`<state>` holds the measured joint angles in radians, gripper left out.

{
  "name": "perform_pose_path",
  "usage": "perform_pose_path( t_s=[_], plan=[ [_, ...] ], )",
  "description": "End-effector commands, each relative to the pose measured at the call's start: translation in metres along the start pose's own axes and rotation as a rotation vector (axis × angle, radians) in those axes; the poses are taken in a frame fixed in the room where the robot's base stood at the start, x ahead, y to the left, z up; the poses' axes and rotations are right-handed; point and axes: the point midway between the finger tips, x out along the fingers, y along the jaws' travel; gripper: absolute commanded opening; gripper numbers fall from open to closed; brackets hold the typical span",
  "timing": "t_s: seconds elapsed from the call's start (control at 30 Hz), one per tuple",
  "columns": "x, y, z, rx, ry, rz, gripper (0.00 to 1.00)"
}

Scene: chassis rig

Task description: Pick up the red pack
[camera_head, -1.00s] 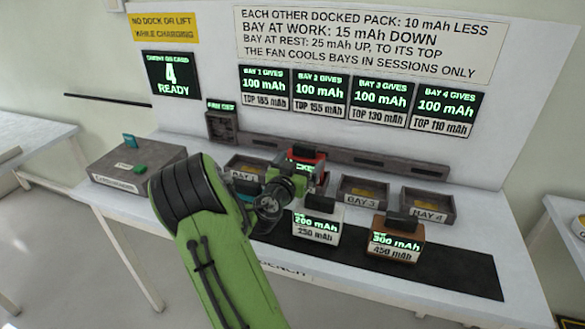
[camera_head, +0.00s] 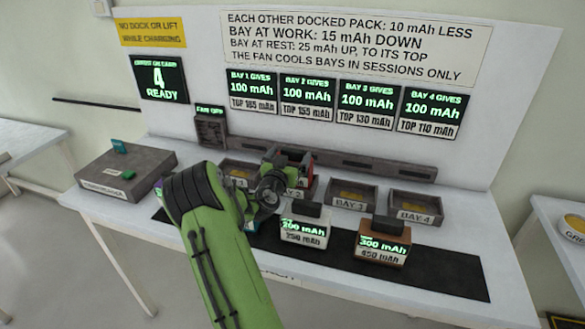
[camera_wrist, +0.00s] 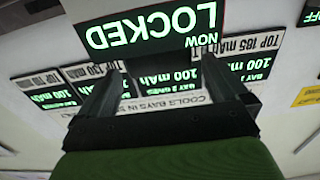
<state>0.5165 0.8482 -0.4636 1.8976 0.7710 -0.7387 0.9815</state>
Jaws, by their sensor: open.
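The red pack (camera_head: 308,168) sits in bay 2 at the back of the bench, mostly hidden behind my gripper and wrist. My gripper (camera_head: 288,154) is right in front of and over it. In the wrist view, my gripper (camera_wrist: 158,80) is open, with its two dark fingers spread apart. A dark panel with green text reading "NOW LOCKED" (camera_wrist: 150,28) shows upside down beyond the fingertips. It appears to be the face of the pack. I cannot tell whether the fingers touch it.
A white pack (camera_head: 304,230) and a brown pack (camera_head: 383,246) stand on the dark mat (camera_head: 450,273) in front. Bay 3 (camera_head: 352,196) and bay 4 (camera_head: 414,207) hold no pack. A grey box (camera_head: 125,172) stands at the left. The wall sign reads "NO DOCK OR LIFT WHILE CHARGING" (camera_head: 151,33).

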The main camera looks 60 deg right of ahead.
Motion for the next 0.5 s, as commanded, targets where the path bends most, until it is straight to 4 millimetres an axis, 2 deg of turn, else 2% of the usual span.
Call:
perform_pose_path(
  t_s=[0.23, 0.33, 0.5],
  plan=[
    [0.044, 0.000, -0.003, 0.000, 0.002, 0.001, 1.00],
    [0.051, 0.000, -0.002, 0.000, 0.001, 0.000, 1.00],
    [0.051, 0.000, -0.001, -0.001, 0.000, 0.000, 1.00]
  ],
)
